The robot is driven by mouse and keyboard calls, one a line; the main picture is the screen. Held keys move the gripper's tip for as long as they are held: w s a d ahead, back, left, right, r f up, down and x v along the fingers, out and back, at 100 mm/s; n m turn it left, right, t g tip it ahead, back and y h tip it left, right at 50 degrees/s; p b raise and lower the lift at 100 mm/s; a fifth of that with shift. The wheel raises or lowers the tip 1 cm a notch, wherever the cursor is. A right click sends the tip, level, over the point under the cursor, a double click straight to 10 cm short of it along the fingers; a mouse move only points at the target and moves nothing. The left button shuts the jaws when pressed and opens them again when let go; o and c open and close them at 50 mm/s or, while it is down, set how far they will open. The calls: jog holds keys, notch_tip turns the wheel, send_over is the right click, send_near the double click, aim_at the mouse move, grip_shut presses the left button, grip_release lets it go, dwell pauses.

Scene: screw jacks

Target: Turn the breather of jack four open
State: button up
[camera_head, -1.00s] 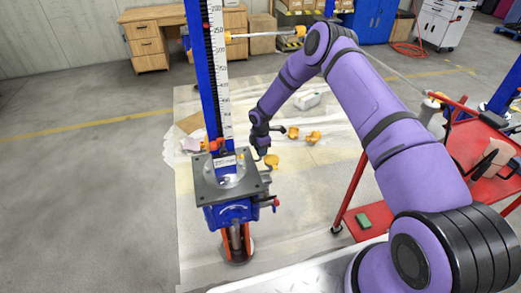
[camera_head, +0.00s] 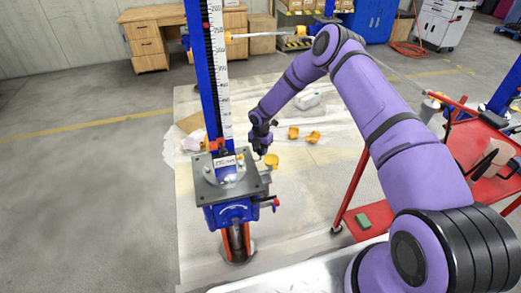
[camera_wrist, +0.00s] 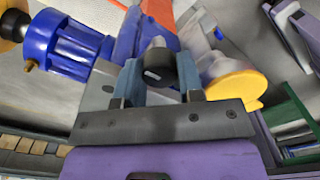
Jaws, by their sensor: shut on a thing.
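The jack (camera_head: 230,212) is a blue body with a grey top plate (camera_head: 212,190) and a tall blue column with a black-and-white scale. Its number is not readable. My gripper (camera_head: 261,152) is low, just behind the plate's right edge. In the wrist view my gripper (camera_wrist: 158,82) has its two jaws on either side of a dark round knob with a pale mark, the breather (camera_wrist: 158,66), and is shut on it. A blue ribbed part (camera_wrist: 75,48) of the jack lies to the left there, and a yellow round part (camera_wrist: 236,85) to the right.
A red cart (camera_head: 465,150) with a green block (camera_head: 363,221) on its lower shelf stands at right. Orange pieces (camera_head: 313,137) and a white box (camera_head: 307,99) lie on the floor sheet. A wooden desk (camera_head: 148,45) is behind. Floor at left is clear.

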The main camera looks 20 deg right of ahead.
dwell(0.4)
jog(key=o, duration=0.7)
jog(key=shift+c, duration=0.2)
notch_tip(320, 180, up, 11)
jog(key=s+d+r+m+t+h, duration=0.1)
jog(key=s+r+m, duration=0.15)
jog(key=r, duration=0.75)
jog(key=s+d+r+m, duration=0.1)
jog(key=s+r+m, duration=0.15)
jog(key=r, duration=0.65)
jog(key=s+d+r+m+t+h, duration=0.1)
jog(key=s+r+m, duration=0.4)
jog(key=r, duration=0.4)
jog(key=s+d+r+m, duration=0.2)
jog(key=s+r+m, duration=0.1)
jog(key=s+r, duration=0.5)
jog(key=s+d+r+m+t, duration=0.1)
jog(key=s+r+m, duration=0.2)
jog(key=s+r, duration=0.3)
jog(key=s+r+m+t, duration=0.1)
jog(key=s+r+m, duration=0.2)
jog(key=s, duration=0.5)
jog(key=s+d+m+t+y, duration=0.1)
jog(key=s+m, duration=0.7)
jog(key=s, duration=0.8)
jog(key=shift+s+r+y, duration=0.2)
jog(key=shift+r+y, duration=0.2)
jog(key=shift+y, duration=0.1)
